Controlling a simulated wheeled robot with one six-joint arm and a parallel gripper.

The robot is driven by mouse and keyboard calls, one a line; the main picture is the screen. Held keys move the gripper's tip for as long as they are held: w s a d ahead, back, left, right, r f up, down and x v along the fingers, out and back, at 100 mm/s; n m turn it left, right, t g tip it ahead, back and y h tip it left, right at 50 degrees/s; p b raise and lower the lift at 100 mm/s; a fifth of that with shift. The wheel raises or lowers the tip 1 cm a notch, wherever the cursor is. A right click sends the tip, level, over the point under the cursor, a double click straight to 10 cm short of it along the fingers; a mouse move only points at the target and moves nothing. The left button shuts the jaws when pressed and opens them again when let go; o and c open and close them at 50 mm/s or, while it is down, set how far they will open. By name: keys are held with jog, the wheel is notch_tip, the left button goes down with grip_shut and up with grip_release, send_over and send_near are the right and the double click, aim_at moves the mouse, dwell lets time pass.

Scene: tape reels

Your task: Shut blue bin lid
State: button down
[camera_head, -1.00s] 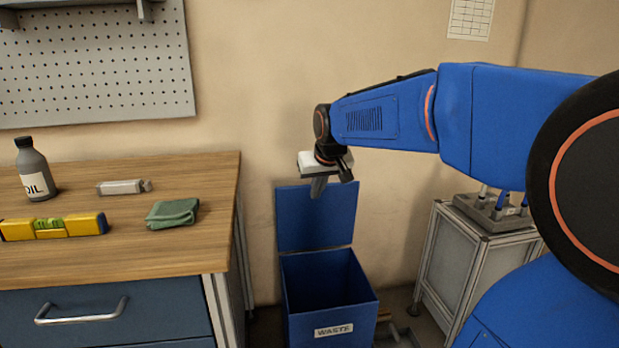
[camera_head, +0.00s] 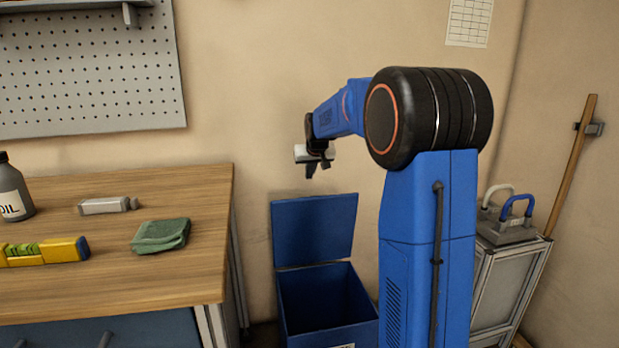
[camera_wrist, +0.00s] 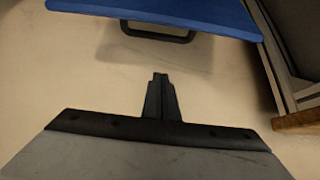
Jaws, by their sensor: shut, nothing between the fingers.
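The blue waste bin (camera_head: 330,333) stands on the floor right of the workbench, its inside open to view. Its blue lid (camera_head: 313,230) stands upright at the back, against the wall side. My gripper (camera_head: 311,172) is above the lid's top edge, apart from it, pointing down. In the wrist view the fingers of my gripper (camera_wrist: 160,80) are together with nothing between them. The blue lid also shows at the top of the wrist view (camera_wrist: 170,12), with a dark handle (camera_wrist: 158,33) at its edge. The bin's lower front is cut off by the frame.
The wooden workbench (camera_head: 100,285) is at left, holding a green cloth (camera_head: 161,236), a yellow level (camera_head: 45,253), a grey bottle (camera_head: 13,190) and a small light-grey object (camera_head: 106,205). A metal cabinet (camera_head: 507,285) stands at right, near a wooden pole (camera_head: 565,165).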

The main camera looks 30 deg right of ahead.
jog(key=shift+w+d+f, duration=0.1)
jog(key=shift+w+f, duration=0.1)
jog(key=shift+f, duration=1.7)
jog(key=shift+w+d+f, duration=0.1)
jog(key=shift+w+f, duration=0.1)
jog(key=shift+f, duration=1.65)
jog(key=shift+s+a, duration=0.1)
